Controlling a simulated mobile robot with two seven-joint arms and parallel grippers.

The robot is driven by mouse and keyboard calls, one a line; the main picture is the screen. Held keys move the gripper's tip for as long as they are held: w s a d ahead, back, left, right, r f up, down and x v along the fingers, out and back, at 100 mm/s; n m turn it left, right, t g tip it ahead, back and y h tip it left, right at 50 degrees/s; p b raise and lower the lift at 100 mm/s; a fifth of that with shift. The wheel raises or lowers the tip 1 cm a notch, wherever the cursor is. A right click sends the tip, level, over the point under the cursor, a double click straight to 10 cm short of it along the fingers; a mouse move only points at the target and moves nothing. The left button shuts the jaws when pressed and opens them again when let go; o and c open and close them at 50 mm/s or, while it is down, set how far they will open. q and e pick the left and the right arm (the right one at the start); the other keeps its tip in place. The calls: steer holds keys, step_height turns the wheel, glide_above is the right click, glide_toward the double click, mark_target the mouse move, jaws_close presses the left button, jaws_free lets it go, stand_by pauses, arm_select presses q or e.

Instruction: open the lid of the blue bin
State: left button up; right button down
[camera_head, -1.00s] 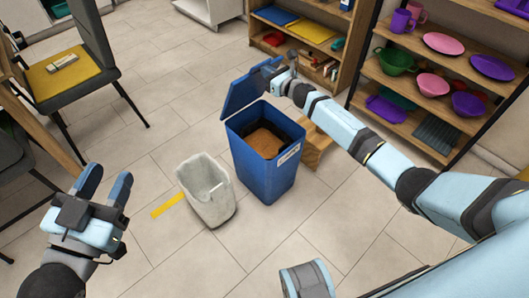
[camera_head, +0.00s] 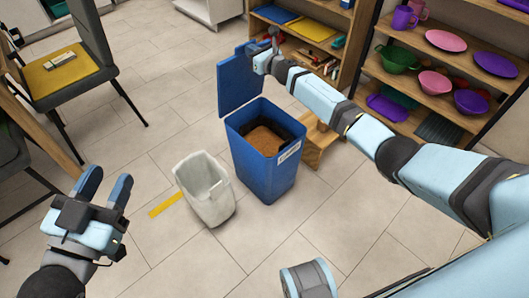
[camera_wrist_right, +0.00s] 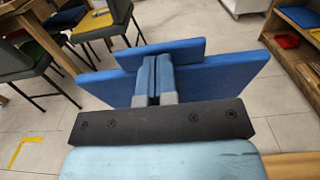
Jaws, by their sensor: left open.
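The blue bin (camera_head: 263,170) stands on the floor with brown contents (camera_head: 264,142) showing inside. Its blue lid (camera_head: 239,82) is swung up, roughly upright at the bin's back left edge. My right gripper (camera_head: 266,50) is at the lid's upper right part. In the right wrist view its two fingers (camera_wrist_right: 155,78) are together against the broad lid (camera_wrist_right: 215,76), which extends to both sides of them. I see no lid edge between the fingers. My left gripper (camera_head: 106,186) is open and empty at the lower left, away from the bin.
A white-grey open bin (camera_head: 207,192) stands just left of the blue bin. A wooden block (camera_head: 318,140) is behind it to the right. Shelves (camera_head: 425,75) with dishes stand at the back right. A chair (camera_head: 78,65) is at the upper left. Tiled floor in front is clear.

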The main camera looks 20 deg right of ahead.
mark_target(242, 45)
steer(key=b+x, duration=0.3)
steer(key=x, duration=0.2)
steer(key=shift+r+b, duration=0.15)
steer(key=shift+b, duration=0.2)
steer(key=b+x, duration=0.5)
steer(key=shift+r+b, duration=0.15)
steer(key=shift+b, duration=0.25)
